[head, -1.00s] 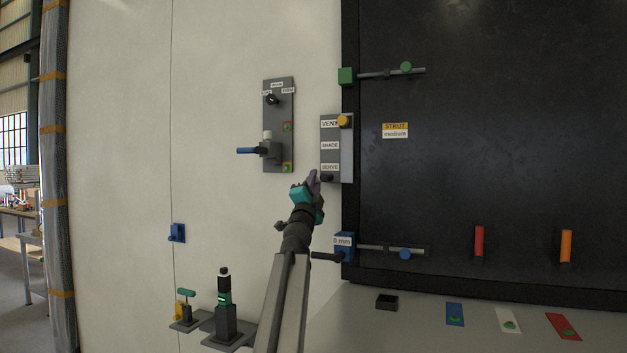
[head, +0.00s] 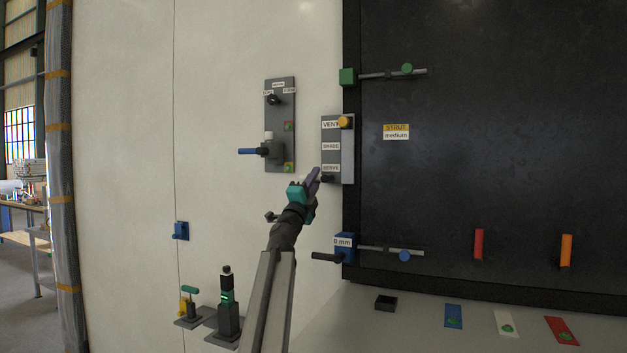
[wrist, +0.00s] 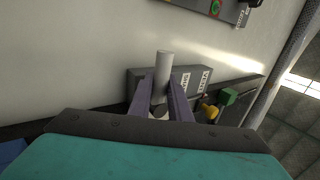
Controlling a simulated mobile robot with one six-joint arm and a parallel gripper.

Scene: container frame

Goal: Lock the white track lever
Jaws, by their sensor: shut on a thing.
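A pale, whitish rod (wrist: 163,72), which looks like the white track lever, stands between my two purple-grey fingers in the wrist view. My gripper (wrist: 164,92) is shut on it. In the head view my gripper (head: 316,173) is at the lower left edge of a grey panel (head: 348,150) with several labels. The lever is mostly hidden there by my fingers. The panel also shows in the wrist view (wrist: 140,80), behind the rod. How the lever joins its mount is hidden.
The panel has a yellow knob (head: 344,122) at its top and a black knob (head: 327,179) beside my fingertips. A second panel with a blue-handled valve (head: 250,151) is to the left. A blue block with a black handle (head: 326,257) is below right. The pale wall at left has free room.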

